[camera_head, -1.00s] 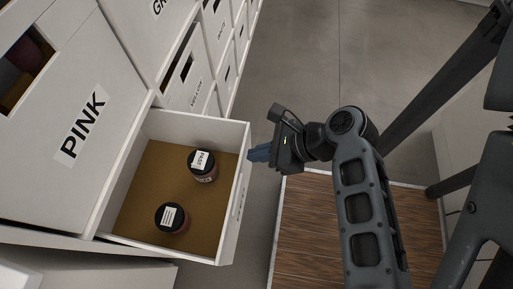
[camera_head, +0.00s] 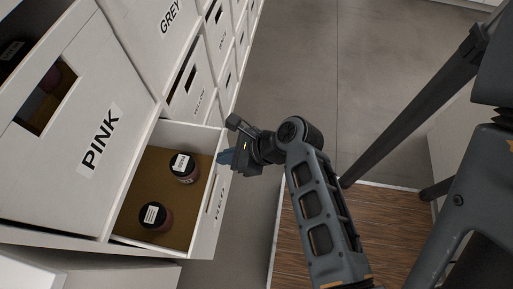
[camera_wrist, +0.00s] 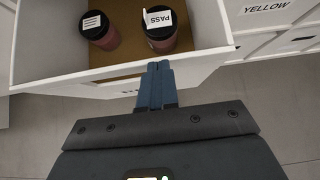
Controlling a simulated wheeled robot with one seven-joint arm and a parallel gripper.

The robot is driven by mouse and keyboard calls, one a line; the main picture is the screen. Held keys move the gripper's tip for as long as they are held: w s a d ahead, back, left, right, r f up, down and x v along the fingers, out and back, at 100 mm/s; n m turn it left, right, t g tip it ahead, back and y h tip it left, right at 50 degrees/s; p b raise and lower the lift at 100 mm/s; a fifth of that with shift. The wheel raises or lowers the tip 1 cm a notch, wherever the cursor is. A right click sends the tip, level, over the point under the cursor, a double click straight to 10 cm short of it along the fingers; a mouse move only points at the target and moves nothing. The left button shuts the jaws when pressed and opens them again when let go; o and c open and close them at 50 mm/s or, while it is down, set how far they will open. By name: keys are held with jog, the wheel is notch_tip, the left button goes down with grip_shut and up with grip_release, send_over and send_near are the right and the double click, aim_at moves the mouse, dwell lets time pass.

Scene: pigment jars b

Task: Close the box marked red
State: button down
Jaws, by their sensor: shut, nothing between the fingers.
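Two jars with black lids stand inside: one labelled PASS (camera_head: 185,168) and one with a lined label (camera_head: 154,217). My gripper (camera_head: 222,157) is shut and empty, with its blue fingertips at the top of the box's front panel. In the wrist view, the fingers (camera_wrist: 157,84) overlap the front panel (camera_wrist: 100,82); whether they touch it I cannot tell.
The closed PINK box (camera_head: 75,150) stands above the open one, and the GREY box (camera_head: 150,35) and others line the wall behind. A wooden surface (camera_head: 390,225) lies at the lower right. The grey floor (camera_head: 310,70) is clear.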

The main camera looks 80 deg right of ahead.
jog(key=w+p, duration=0.7)
jog(key=w, duration=1)
jog(key=shift+w, duration=0.15)
